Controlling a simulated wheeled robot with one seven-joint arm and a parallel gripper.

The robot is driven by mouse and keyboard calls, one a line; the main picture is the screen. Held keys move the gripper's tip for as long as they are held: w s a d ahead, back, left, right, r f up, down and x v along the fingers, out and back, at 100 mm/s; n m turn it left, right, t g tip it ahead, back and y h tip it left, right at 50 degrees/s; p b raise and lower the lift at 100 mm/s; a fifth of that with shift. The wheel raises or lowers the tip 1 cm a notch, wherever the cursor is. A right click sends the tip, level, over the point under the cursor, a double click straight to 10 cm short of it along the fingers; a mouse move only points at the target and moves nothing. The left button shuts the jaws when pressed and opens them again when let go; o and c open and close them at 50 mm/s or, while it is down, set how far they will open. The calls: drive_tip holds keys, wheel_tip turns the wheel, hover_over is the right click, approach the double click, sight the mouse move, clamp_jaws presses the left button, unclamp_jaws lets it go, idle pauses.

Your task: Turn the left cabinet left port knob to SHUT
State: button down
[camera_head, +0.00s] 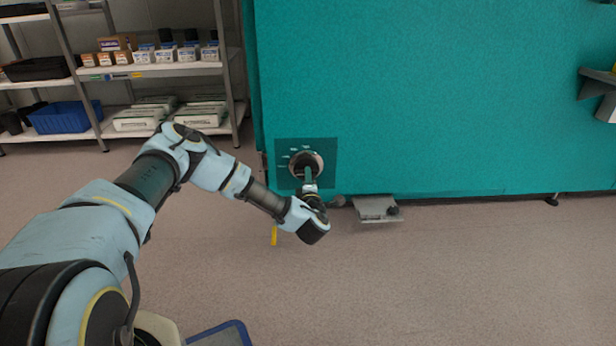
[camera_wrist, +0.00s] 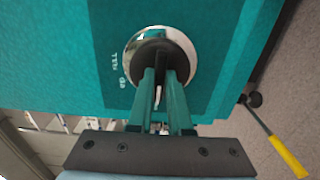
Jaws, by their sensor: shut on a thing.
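The port knob is a dark round knob (camera_wrist: 162,47) on a silver disc (camera_wrist: 187,53), set in a darker teal panel (camera_head: 324,170) low on the teal cabinet (camera_head: 420,100). White marks stand beside the disc, too small to read. My gripper (camera_wrist: 163,82) is at the knob, its two teal fingers closed on the knob's grip. In the head view my gripper (camera_head: 308,176) reaches the knob from the front and hides part of it. Which mark the knob points to cannot be told.
A lever with a yellow handle (camera_wrist: 287,157) sticks out near the panel; it also shows in the head view (camera_head: 274,236). A small grey step (camera_head: 377,208) juts from the cabinet's base. Shelves (camera_head: 150,70) with boxes and a blue bin (camera_head: 62,117) stand left.

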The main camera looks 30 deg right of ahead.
idle(0.4)
drive_tip(key=c, duration=0.8)
unclamp_jaws()
drive_tip(key=shift+c, duration=0.2)
drive_tip(key=p+v, duration=0.3)
drive_tip(key=v, duration=0.7)
drive_tip(key=shift+s+a+p, duration=0.2)
drive_tip(key=shift+s+p, duration=0.15)
drive_tip(key=shift+p, duration=0.05)
